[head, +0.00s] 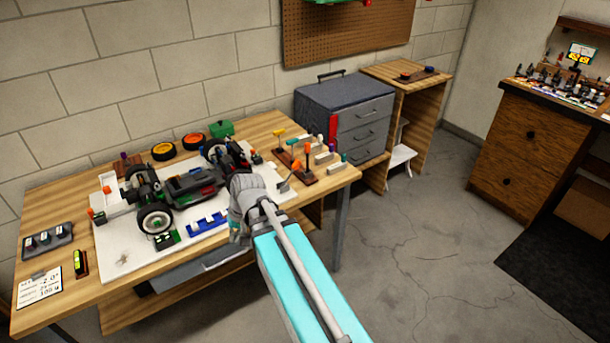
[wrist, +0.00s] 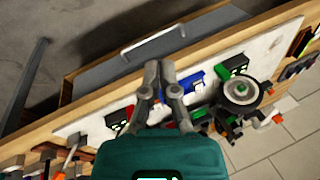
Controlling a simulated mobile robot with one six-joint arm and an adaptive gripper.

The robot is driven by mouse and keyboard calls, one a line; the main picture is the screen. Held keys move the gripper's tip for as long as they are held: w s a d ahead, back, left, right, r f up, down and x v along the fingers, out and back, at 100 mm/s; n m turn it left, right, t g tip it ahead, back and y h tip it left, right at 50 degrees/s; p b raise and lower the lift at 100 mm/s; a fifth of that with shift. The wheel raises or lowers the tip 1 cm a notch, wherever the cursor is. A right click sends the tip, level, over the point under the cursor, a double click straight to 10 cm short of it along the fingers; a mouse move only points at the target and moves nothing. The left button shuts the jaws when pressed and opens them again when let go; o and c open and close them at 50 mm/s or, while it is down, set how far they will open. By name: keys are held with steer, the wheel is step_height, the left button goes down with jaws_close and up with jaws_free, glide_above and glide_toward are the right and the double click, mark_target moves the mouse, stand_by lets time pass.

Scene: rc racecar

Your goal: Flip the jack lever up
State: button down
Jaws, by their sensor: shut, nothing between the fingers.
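My gripper (wrist: 158,70) is shut and empty in the wrist view, over the white board's edge nearest the drawer. In the head view my own arm hides its fingertips. The partly built RC car (head: 190,180) sits on the white board (head: 118,240); one car wheel shows in the wrist view (wrist: 241,91). A blue part (head: 207,224) lies on the board in front of the car, and in the wrist view it is just right of the fingers (wrist: 190,82). I cannot tell for sure which part is the jack lever. A small orange-tipped piece stands at the board's left end (head: 90,213).
Wheels with orange and yellow rims (head: 163,151) and a green box (head: 221,129) stand behind the car. Screwdrivers and small parts crowd the bench's right end. A grey drawer (wrist: 130,62) hangs under the front edge. A grey tool chest (head: 345,110) stands behind at right.

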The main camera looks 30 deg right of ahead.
steer(key=w+d+f+m+t+y+b, duration=0.3)
steer(key=w+d+f+m+t+b, duration=0.15)
steer(key=w+d+b, duration=0.3)
steer(key=m+t+y+b, duration=0.1)
steer(key=m+t+b, duration=0.85)
steer(key=b, duration=0.45)
glide_toward(291, 174)
steer(key=a+f, duration=0.3)
steer(key=a, duration=0.5)
steer(key=s+d+m+t+h+b, duration=0.2)
steer(key=d+m+b, duration=0.4)
steer(key=d, duration=0.8)
steer(key=shift+d+m+t+h, duration=0.15)
steer(key=shift+m+t+h, duration=0.15)
steer(key=shift+t+h, duration=0.5)
steer(key=shift+w, duration=0.1)
steer(key=p+x, duration=0.1)
steer(key=x, duration=0.8)
steer(key=shift+w+r, duration=0.2)
steer(key=shift+w, duration=0.2)
steer(key=shift+a+r+p, duration=0.7)
steer(key=shift+a+p, duration=0.15)
steer(key=shift+a+r+p, duration=0.55)
steer(key=shift+a, duration=0.2)
